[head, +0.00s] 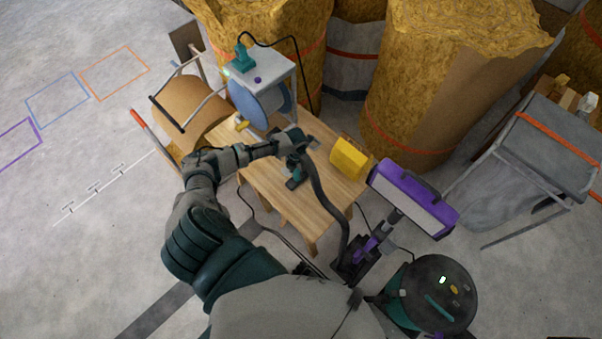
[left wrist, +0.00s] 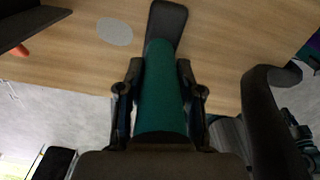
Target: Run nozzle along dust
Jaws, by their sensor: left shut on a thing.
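My left gripper (head: 288,148) is over the wooden table (head: 262,180) in the head view. In the left wrist view the gripper (left wrist: 160,75) is shut on the teal handle of the nozzle (left wrist: 160,95). The nozzle's dark flat head (left wrist: 167,22) points away over the table top. I cannot tell whether it touches the wood. A black hose (head: 325,200) bends down from the nozzle toward the floor; it also shows in the left wrist view (left wrist: 262,110). A flat grey oval patch (left wrist: 115,31), perhaps dust, lies on the table left of the nozzle head. My right gripper is out of view.
A yellow box (head: 348,158) is at the table's right end. A machine with a blue disc (head: 258,103) stands behind. Large straw-coloured bales (head: 430,80) block the back; open floor lies left.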

